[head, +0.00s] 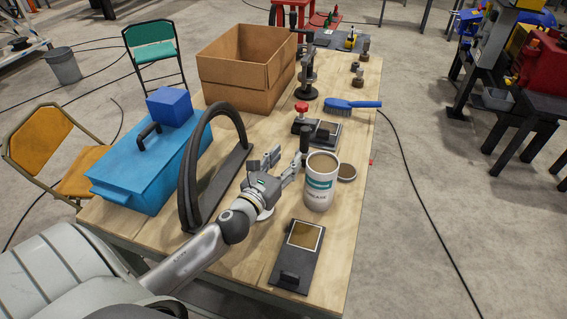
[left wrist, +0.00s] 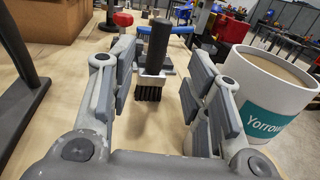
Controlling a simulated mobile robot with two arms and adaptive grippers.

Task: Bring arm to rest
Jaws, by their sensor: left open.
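My left gripper (head: 284,162) is above the middle of the wooden table (head: 240,240), its arm reaching in from the lower left. In the left wrist view its fingers (left wrist: 162,72) are apart, with nothing pressed between them. A brush with an upright black handle (left wrist: 157,45) and dark bristles pointing down shows just ahead of the fingers, between them in the picture. In the head view the brush handle (head: 305,145) stands just beyond the fingertips, behind the white grease can (head: 319,190). My right gripper is not in view.
A black arched part (head: 188,185) and a blue toolbox (head: 150,170) stand left of the gripper. A cardboard box (head: 240,75) is behind. A black plate (head: 297,262) lies in front, a red-knobbed fixture (head: 318,130) and blue brush (head: 350,104) farther back.

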